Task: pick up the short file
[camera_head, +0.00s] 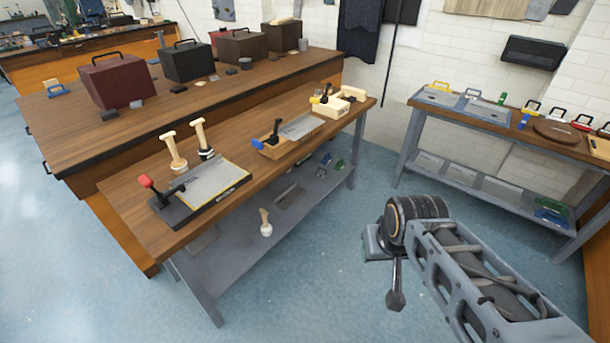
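No object is clearly recognisable as the short file. Two pale wooden-handled tools, a left one (174,153) and a right one (202,140), stand upright near the front bench's left end and may be files. A third pale-handled tool (265,223) stands lower down, at the grey lower shelf; its working end is hard to make out. My gripper (396,292) hangs over the blue floor right of the front bench, well apart from these tools. It points down, and whether its fingers are open or shut does not show.
The front wooden bench (135,205) carries a black fixture with a red knob (146,181), a blue-knobbed wooden fixture (275,142) and a pale wooden block (333,107). A larger bench with toolboxes (118,82) stands behind. A grey-legged table (400,155) stands right. Floor between is clear.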

